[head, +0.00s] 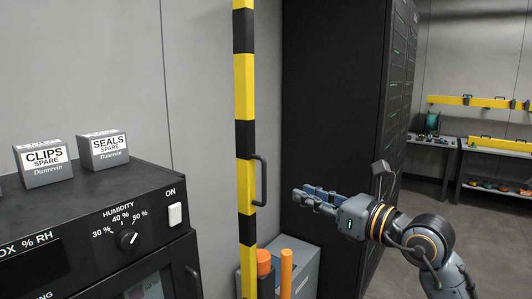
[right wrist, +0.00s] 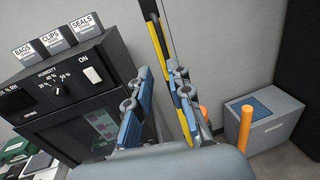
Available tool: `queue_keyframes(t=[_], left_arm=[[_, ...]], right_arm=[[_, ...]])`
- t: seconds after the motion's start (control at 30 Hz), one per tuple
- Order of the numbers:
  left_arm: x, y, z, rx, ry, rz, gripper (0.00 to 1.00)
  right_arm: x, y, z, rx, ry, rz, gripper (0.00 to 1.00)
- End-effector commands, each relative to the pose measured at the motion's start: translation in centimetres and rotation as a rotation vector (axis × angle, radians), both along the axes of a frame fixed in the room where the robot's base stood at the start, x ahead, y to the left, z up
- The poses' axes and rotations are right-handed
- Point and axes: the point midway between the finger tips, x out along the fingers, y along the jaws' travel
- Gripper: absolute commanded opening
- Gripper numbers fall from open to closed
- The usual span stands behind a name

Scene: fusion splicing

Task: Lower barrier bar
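The barrier bar (head: 245,90) stands upright in the head view, striped yellow and black, in front of the grey wall. A black handle (head: 264,180) sticks out from its right side. My right gripper (head: 304,194) is to the right of the handle, pointing left towards it, with a visible gap in the picture. In the right wrist view its two fingers (right wrist: 160,72) are spread apart with nothing held between them. The bar (right wrist: 158,38) shows beyond and between the fingers there, partly hidden by them. My left gripper is not in view.
A black cabinet with a humidity knob (head: 128,239) stands at left, with small labelled boxes (head: 44,162) on top. A grey box (head: 305,262) and an orange post (head: 286,272) are low behind the bar. A tall dark rack (head: 335,90) stands behind my right gripper.

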Motion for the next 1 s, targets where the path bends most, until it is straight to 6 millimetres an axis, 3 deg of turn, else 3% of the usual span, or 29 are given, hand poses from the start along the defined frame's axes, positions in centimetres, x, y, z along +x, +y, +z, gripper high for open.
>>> queue_keyframes(t=[0.17, 0.7, 1.0], left_arm=[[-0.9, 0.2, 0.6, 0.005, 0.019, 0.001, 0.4], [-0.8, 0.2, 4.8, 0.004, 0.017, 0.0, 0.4], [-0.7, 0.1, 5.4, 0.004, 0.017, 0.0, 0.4]], right_arm=[[1.0, 0.3, 0.5, -0.007, -0.004, -0.015, 0.2], [8.5, 7.5, 0.6, -0.007, -0.001, -0.011, 0.2], [10.3, 9.0, 0.3, -0.007, -0.004, -0.013, 0.2]])
